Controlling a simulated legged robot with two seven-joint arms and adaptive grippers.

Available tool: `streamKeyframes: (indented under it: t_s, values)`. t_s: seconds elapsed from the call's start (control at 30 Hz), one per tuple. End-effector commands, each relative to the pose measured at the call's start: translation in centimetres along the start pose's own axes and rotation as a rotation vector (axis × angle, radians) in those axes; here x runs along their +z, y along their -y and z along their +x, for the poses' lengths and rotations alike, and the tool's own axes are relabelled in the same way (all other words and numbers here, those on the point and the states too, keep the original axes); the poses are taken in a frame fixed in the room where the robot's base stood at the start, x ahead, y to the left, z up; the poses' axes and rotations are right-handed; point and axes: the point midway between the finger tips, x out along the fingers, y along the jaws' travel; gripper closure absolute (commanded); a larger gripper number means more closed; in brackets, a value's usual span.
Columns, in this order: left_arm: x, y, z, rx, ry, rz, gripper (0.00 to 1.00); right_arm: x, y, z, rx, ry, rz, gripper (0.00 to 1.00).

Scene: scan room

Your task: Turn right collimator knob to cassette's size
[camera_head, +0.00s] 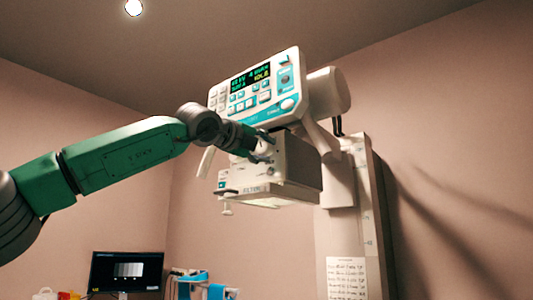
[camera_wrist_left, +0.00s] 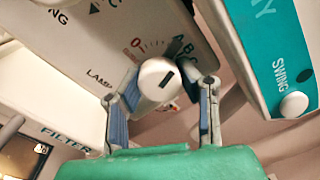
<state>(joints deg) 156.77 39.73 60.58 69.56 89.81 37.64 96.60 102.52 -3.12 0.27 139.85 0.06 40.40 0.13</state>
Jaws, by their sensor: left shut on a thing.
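The collimator (camera_head: 300,168) is a pale box under the control console, marked FILTER on its lower part. My left gripper (camera_head: 262,147) is at its front face, reached from the left. In the left wrist view, a white round knob (camera_wrist_left: 157,78) with a dark slot mark sits between the two fingers of my left gripper (camera_wrist_left: 164,92), which are shut on it. The panel (camera_wrist_left: 95,40) behind the knob bears the letters ABC, a red scale and the word LAMP, partly hidden by the knob. I cannot make out a cassette. My right gripper is out of view.
The control console (camera_head: 258,88) with a lit display hangs just above the collimator; its teal edge (camera_wrist_left: 262,50) is close at the right in the left wrist view. A tall column (camera_head: 350,230) stands at the right. A monitor (camera_head: 127,270) is low at left.

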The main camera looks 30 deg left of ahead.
Motion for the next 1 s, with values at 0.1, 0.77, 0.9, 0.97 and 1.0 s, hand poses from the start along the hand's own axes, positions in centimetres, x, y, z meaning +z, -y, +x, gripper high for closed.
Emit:
streamKeyframes:
  t_s: [0.1,0.77,0.9,0.97,1.0]
  values:
    - [0.3,0.0,-0.1,-0.001,0.005,-0.004,0.99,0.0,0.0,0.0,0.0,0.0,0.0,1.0]
    - [0.0,0.0,-0.2,0.0,0.001,-0.001,0.48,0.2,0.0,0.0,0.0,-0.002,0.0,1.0]
    - [0.1,0.1,-1.7,0.0,0.001,-0.001,0.48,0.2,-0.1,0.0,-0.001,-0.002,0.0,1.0]
    - [0.1,0.1,-2.8,-0.002,0.002,0.0,0.48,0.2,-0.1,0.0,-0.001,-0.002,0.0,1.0]
    - [0.1,0.1,-3.7,-0.003,0.002,-0.002,0.48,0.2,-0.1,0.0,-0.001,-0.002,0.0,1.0]
